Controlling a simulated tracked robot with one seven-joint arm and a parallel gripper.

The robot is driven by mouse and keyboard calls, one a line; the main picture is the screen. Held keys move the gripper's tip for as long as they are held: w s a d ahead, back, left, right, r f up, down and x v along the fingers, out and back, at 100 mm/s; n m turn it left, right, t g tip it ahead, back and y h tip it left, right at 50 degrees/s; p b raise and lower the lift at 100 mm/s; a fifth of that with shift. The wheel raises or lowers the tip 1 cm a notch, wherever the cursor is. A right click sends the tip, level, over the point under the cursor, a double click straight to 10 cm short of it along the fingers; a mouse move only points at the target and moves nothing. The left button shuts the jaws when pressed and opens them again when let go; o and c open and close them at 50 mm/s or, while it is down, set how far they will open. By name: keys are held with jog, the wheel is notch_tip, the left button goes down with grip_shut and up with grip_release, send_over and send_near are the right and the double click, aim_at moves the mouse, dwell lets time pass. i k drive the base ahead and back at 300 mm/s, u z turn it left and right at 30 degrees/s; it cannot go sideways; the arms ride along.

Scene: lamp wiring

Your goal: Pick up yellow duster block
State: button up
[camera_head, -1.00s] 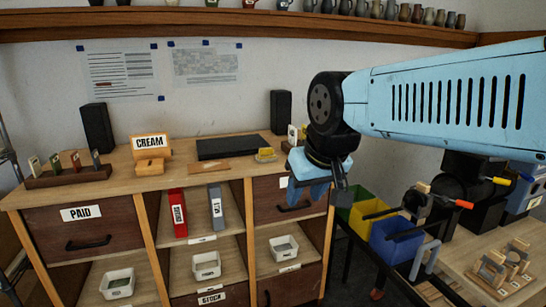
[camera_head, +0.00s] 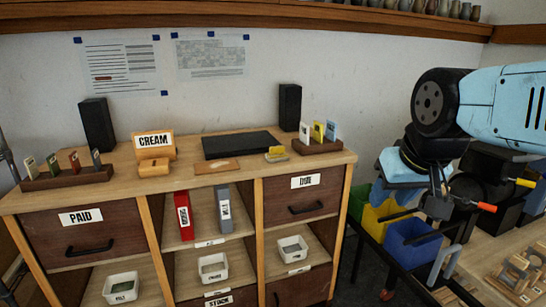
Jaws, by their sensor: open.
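The yellow duster block (camera_head: 275,153) lies on the wooden cabinet top (camera_head: 225,184), right of centre. It is small, with a yellow upper part and a paler part below. My gripper (camera_head: 436,212) is at the right, out past the cabinet's right end, above the coloured bins. It points down and is empty, well apart from the duster block. Its jaws are small and dark in this view.
The CREAM sign block (camera_head: 154,146) is to the left. A blue bin (camera_head: 412,240) sits below my gripper.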

aim_at(278, 154)
jog(key=z, duration=0.1)
jog(key=i, duration=1)
jog(key=u, duration=0.1)
